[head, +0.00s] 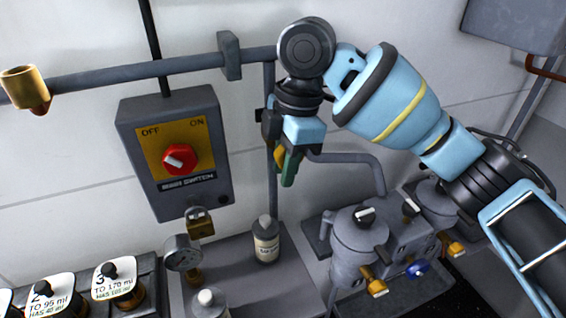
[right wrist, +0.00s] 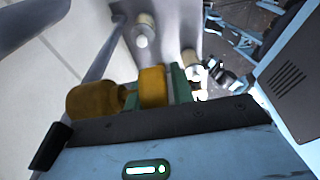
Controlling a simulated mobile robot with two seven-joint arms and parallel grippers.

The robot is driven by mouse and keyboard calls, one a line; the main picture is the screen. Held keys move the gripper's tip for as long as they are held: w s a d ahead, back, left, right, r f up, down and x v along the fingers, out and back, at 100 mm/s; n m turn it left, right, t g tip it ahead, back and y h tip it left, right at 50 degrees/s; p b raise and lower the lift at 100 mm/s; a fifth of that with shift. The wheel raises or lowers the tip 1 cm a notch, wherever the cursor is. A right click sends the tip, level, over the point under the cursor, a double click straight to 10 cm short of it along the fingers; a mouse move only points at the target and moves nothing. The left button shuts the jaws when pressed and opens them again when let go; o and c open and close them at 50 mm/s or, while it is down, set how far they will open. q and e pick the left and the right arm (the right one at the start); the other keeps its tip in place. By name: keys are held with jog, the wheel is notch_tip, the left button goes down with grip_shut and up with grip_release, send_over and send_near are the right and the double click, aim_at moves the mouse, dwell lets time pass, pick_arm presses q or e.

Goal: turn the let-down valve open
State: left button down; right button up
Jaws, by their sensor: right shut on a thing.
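My right gripper (head: 287,172) points down in front of the vertical grey pipe (head: 270,110) on the wall, right of the switch box. Its green-padded fingers are shut. In the right wrist view, a yellow round handle (right wrist: 153,87) sits between the fingers, beside a brass valve body (right wrist: 100,100). I take this to be the let-down valve; no label on it shows. In the head view the gripper hides most of it, so how far it is turned cannot be told. My left gripper is not in view.
A switch box (head: 180,150) with a red knob hangs left of the gripper. Below stand a small bottle (head: 266,242), a pressure gauge (head: 183,252) and grey pots (head: 355,245) with brass taps. A horizontal pipe (head: 140,72) runs along the wall. The wall between box and pots is mostly bare.

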jog(key=shift+t+h, duration=0.3)
jog(key=shift+h, duration=0.6)
jog(key=shift+d, duration=0.1)
jog(key=o, duration=1)
notch_tip(320, 180, up, 8)
jog(key=shift+f, duration=0.15)
